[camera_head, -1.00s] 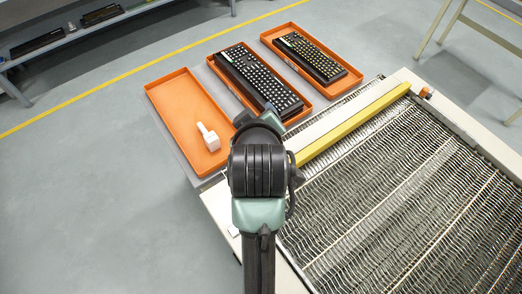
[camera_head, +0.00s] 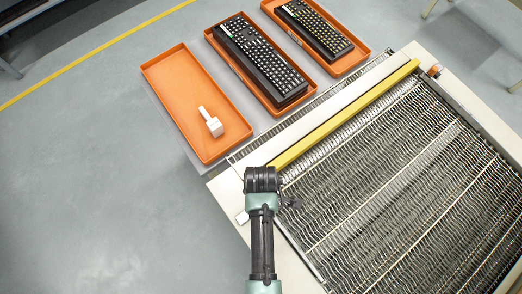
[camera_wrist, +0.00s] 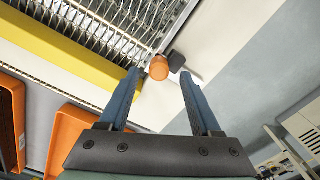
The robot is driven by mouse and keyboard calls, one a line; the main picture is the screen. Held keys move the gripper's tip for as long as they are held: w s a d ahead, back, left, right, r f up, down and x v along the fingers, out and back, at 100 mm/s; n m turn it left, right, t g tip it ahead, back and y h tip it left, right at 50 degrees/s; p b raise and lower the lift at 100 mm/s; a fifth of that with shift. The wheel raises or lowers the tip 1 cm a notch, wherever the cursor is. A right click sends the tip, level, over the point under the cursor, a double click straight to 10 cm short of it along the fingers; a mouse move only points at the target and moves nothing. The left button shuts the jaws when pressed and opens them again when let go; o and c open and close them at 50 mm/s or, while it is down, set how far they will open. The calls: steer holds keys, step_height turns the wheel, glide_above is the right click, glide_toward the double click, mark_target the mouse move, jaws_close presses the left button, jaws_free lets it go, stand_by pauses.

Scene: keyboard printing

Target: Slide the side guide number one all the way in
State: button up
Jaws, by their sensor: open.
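A long yellow bar (camera_head: 345,114), which looks like a side guide, lies along the left edge of the wire-mesh conveyor (camera_head: 400,190). I see no number on it. In the wrist view the yellow bar (camera_wrist: 60,55) runs off to the left. An orange knob (camera_wrist: 159,68) with a black block (camera_wrist: 176,61) sits on the conveyor's pale frame. My gripper (camera_wrist: 160,73) is open, with one blue finger to each side of the knob. I cannot tell whether it touches. In the head view my arm hides the fingers and this knob.
Another orange knob (camera_head: 434,70) is at the conveyor's far corner. Floor is open at left.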

steer(key=shift+f, duration=1.7)
steer(key=shift+c, duration=0.3)
jaws_close()
